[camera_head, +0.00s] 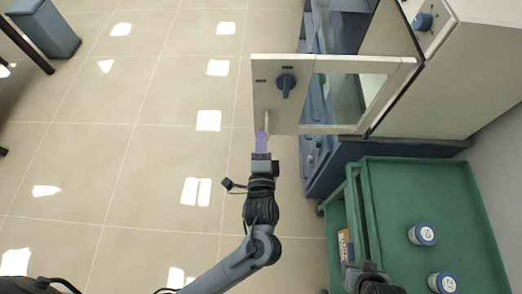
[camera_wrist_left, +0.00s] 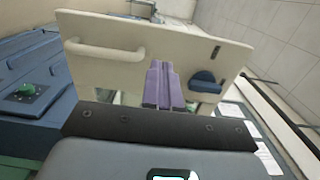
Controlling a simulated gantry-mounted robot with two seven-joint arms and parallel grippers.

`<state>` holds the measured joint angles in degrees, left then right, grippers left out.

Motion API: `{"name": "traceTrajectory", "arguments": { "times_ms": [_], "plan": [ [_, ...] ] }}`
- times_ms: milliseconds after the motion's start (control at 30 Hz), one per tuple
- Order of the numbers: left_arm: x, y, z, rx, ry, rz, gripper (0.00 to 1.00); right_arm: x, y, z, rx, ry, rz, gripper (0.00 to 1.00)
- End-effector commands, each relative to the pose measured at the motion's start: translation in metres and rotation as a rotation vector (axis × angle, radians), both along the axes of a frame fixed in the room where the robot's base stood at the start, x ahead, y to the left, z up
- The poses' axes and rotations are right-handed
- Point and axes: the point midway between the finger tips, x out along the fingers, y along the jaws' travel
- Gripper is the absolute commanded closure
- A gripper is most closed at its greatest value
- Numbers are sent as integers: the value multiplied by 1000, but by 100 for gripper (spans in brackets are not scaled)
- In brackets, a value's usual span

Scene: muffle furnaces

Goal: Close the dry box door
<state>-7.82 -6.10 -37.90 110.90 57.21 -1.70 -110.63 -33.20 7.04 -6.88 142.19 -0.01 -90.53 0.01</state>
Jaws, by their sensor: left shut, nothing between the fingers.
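The dry box door (camera_head: 285,114) stands swung open, out to the left of the cabinet. It is a cream panel with a window and a blue knob (camera_head: 286,83). In the left wrist view the door (camera_wrist_left: 190,45) fills the upper middle, with a cream bar handle (camera_wrist_left: 105,50) left of the fingers and the blue knob (camera_wrist_left: 205,83) to their right. My left gripper (camera_head: 262,137) is shut and empty, its purple fingers at the door's lower left edge near the handle. I cannot tell whether they touch it. My right gripper (camera_head: 368,274) is only partly visible at the bottom; its jaws are unclear.
The cream and blue cabinet (camera_head: 480,75) stands at the right. A green cart (camera_head: 425,195) below it carries two round labelled containers (camera_head: 422,234) (camera_head: 442,282). A grey-blue bin (camera_head: 48,30) is at the far left. The tiled floor left of the door is clear.

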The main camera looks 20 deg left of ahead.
Motion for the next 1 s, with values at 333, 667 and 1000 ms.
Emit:
{"name": "traceTrajectory", "arguments": {
  "times_ms": [333,667,1000],
  "plan": [
    [57,22,-2,1,-1,0,100,0,1,-13,7,0,-4,57],
    [80,31,-1,0,1,-1,100,0,1,-18,7,1,-4,57],
    [81,32,-1,0,1,-1,100,0,0,-19,0,2,0,57]
  ]
}}
